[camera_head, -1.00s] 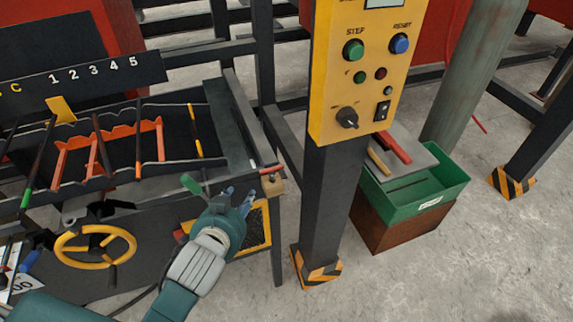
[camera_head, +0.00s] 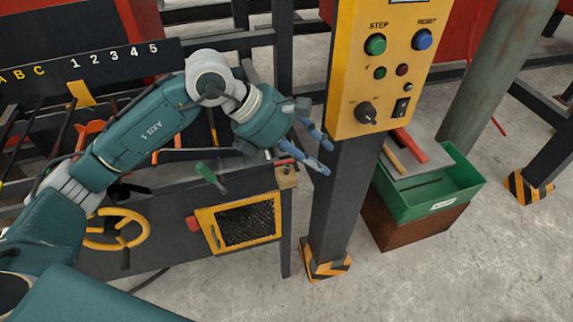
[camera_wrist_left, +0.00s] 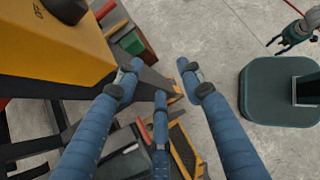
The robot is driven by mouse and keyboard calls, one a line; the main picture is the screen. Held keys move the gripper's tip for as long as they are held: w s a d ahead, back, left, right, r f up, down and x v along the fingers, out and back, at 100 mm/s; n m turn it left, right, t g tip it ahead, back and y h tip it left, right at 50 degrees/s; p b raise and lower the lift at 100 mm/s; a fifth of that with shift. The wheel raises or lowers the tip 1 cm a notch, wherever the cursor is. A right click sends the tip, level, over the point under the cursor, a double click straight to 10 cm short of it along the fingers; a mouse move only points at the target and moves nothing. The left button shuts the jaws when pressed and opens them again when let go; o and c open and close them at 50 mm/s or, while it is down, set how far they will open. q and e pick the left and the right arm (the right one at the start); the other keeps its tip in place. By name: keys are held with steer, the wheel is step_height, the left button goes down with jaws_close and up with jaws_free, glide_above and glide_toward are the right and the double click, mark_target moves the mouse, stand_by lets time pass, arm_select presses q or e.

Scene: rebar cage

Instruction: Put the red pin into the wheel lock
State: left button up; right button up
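My left gripper (camera_head: 325,158) is open and empty, in front of the control box post; its spread blue fingers also show in the left wrist view (camera_wrist_left: 158,76). A small red piece (camera_head: 285,162) lies at the bench's right corner, left of the fingers; it may be the red pin, but I cannot tell. The yellow handwheel (camera_head: 138,236) is on the bench front at the left, partly behind my left arm. I cannot make out the wheel lock clearly. My right gripper (camera_wrist_left: 291,38) shows small in the left wrist view, apparently open and empty.
The yellow control box (camera_head: 385,75) stands close to my left gripper. A yellow-framed mesh panel (camera_head: 245,224) is on the bench front.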

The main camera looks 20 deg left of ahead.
arm_select(q)
steer(key=w+a+y, duration=0.3)
steer(key=a+y, duration=0.2)
steer(key=a, duration=0.7)
steer(key=p, duration=0.2)
glide_above(278, 162)
step_height(278, 162, down, 6)
step_height(278, 162, down, 4)
steer(key=shift+r+n+t+p, duration=0.1)
steer(key=shift+n+t+p, duration=0.2)
steer(key=shift+p, duration=0.6)
steer(key=shift+w+f, duration=0.25)
steer(key=shift+f, duration=0.1)
steer(key=shift+c, duration=0.5)
jaws_close()
